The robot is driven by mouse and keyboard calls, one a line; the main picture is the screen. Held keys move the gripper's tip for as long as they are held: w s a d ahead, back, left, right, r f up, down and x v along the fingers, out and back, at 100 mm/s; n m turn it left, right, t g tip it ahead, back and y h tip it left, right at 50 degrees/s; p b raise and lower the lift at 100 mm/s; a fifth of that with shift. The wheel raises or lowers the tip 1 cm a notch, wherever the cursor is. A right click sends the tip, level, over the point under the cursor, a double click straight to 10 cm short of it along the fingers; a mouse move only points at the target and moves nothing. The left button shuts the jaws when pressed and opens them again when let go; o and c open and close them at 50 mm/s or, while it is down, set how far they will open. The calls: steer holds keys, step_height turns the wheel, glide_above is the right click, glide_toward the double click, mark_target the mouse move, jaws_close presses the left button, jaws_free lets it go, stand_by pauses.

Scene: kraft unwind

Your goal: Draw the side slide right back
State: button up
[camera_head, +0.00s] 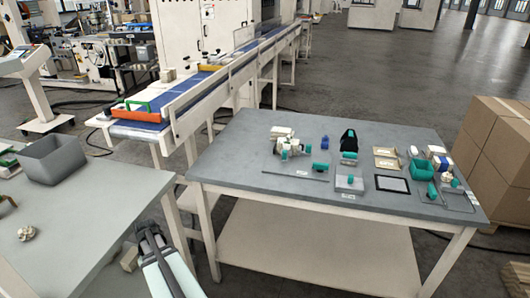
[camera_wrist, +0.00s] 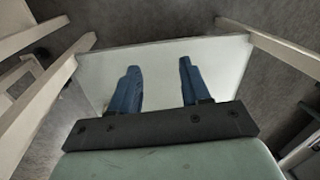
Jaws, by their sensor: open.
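My gripper (camera_head: 151,236) is low at the front, in the gap between the two grey tables. In the wrist view my gripper (camera_wrist: 158,78) has its two blue fingers well apart, with nothing between them. It points down at a pale flat surface. I cannot tell for certain which part is the side slide. An orange piece with a green handle (camera_head: 137,110) sits at the near end of the blue-belted conveyor (camera_head: 180,102), well beyond my gripper. A yellow piece (camera_head: 211,68) lies across the conveyor farther back. My gripper touches neither.
The right grey table (camera_head: 240,150) holds a white device with teal knobs (camera_head: 284,139), a black-framed panel (camera_head: 392,184) and several small teal, white and beige parts. The left table (camera_head: 85,225) holds a grey bin (camera_head: 54,158). Cardboard boxes (camera_head: 497,140) stand at the right.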

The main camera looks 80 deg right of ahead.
steer(key=s+d+r+t+h, duration=0.1)
steer(key=d+r, duration=0.7)
steer(key=d, duration=0.3)
steer(key=s+d+r+h, duration=0.1)
steer(key=s+d+r, duration=0.1)
steer(key=d+r, duration=0.75)
steer(key=s+d+r+t+h, duration=0.1)
steer(key=d+r, duration=0.5)
steer(key=d, duration=0.7)
steer(key=m+g+y, duration=0.1)
steer(key=g, duration=0.6)
glide_toward(309, 145)
steer(key=shift+t, duration=0.3)
steer(key=x, duration=1)
steer(key=shift+s, duration=0.25)
steer(key=shift+c, duration=0.3)
jaws_close()
